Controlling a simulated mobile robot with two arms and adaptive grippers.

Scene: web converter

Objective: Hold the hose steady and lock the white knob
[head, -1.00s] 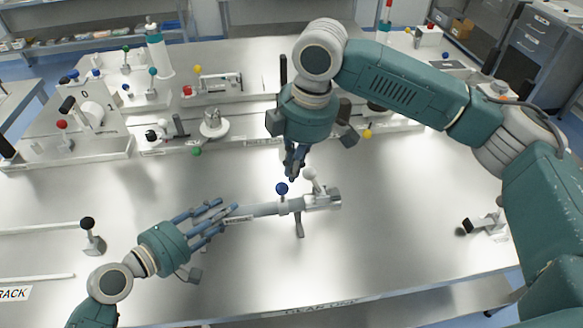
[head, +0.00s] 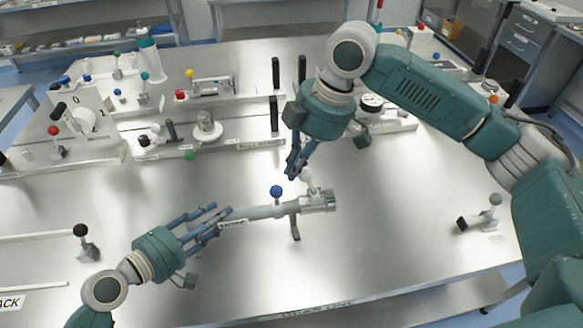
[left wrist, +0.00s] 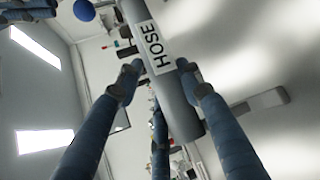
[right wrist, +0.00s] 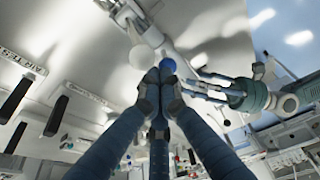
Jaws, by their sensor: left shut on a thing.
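The grey hose (head: 262,212) lies level above the bench, with a HOSE label that also shows in the left wrist view (left wrist: 157,48). My left gripper (head: 222,220) is shut on the hose near its left end. The hose's right end meets a grey coupling (head: 318,201). The white knob (head: 306,173) stands on a short stem at this coupling; it also shows in the right wrist view (right wrist: 125,52). A blue knob (head: 276,191) stands to its left. My right gripper (head: 292,170) has its fingertips together, just beside the white knob; contact is unclear.
Fixtures with coloured knobs, including a round dial (head: 206,127) and black upright handles (head: 275,75), line the back of the bench. A black-knobbed lever (head: 82,240) stands at left and a grey-knobbed bracket (head: 480,215) at right. The front of the bench is clear.

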